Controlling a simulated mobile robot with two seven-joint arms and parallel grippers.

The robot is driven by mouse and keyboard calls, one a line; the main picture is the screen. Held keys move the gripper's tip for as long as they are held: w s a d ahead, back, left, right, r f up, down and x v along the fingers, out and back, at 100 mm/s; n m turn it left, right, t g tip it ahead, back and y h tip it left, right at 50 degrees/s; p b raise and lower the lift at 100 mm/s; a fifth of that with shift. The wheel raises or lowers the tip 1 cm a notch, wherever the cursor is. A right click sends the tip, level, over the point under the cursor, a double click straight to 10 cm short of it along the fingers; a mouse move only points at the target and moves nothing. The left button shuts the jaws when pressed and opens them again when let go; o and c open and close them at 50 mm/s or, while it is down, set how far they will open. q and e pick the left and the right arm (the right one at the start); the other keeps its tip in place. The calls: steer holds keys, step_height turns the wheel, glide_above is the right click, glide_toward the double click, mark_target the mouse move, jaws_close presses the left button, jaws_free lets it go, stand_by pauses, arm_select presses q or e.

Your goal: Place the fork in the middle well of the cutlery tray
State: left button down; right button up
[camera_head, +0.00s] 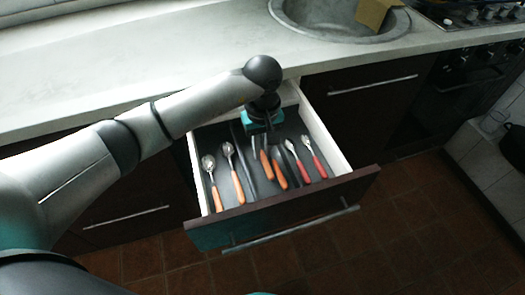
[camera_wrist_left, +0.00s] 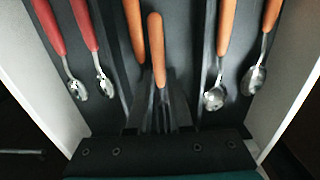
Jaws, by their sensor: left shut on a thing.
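The fork (camera_head: 265,163), with an orange handle, is in my left gripper (camera_head: 261,140). In the left wrist view the fork (camera_wrist_left: 157,50) points its handle towards the drawer front, and its tines show close to the gripper. My left gripper is shut on it, over the middle well of the dark cutlery tray (camera_head: 242,155). I cannot tell whether the fork touches the tray floor. A second orange-handled piece (camera_head: 279,175) lies beside it in the middle well; its far end is hidden. My right gripper is not in view.
The tray sits in an open drawer with pale side walls (camera_head: 326,140). Two orange-handled spoons (camera_head: 233,172) lie in the left well. Two red-handled spoons (camera_head: 313,157) lie in the right well. The worktop (camera_head: 130,70) is behind, with a round sink (camera_head: 335,22).

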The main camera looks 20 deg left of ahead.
mark_target(262, 154)
arm_select(q)
steer(key=shift+s+f, duration=0.1)
steer(key=shift+f, duration=0.2)
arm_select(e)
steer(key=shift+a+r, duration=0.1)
arm_select(q)
steer(key=c, duration=0.8)
jaws_free()
steer(key=shift+r, duration=0.25)
steer(key=shift+r+p, duration=1.6)
steer(key=shift+r, duration=4.2)
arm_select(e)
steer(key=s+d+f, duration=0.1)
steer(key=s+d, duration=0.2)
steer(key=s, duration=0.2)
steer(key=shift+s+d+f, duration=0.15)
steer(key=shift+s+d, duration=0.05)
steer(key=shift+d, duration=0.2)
